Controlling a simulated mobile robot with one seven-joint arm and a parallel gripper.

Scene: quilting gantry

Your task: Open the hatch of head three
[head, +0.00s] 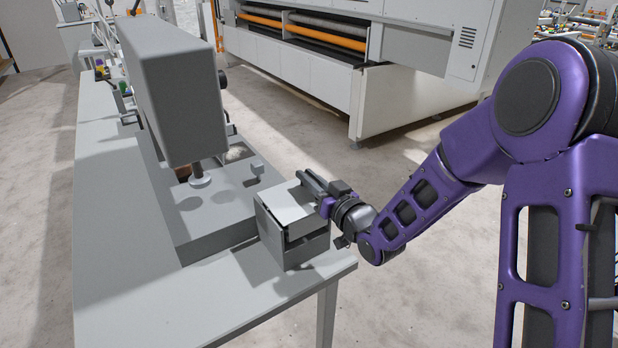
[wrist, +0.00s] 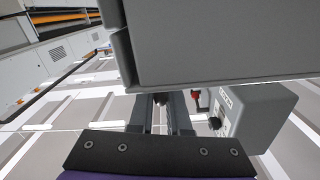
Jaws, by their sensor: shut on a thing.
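A small grey box (head: 305,252) stands at the near right corner of the grey table. Its lighter hatch (head: 290,208) lies over the top, a little tilted, with a dark gap showing under its front edge. My gripper (head: 312,187) is at the right edge of the hatch and is shut on it. In the wrist view the large grey panel (wrist: 225,40) fills the top, and my gripper's fingers (wrist: 162,108) reach under its lower edge. The exact grip is hidden there. The grey machine head (head: 170,90) stands to the left, behind the box.
The grey table (head: 120,250) is bare in front of and left of the box. A small grey block (head: 257,166) sits just behind the box. A large white machine (head: 400,95) stands at the back. Open floor (head: 430,290) lies right of the table.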

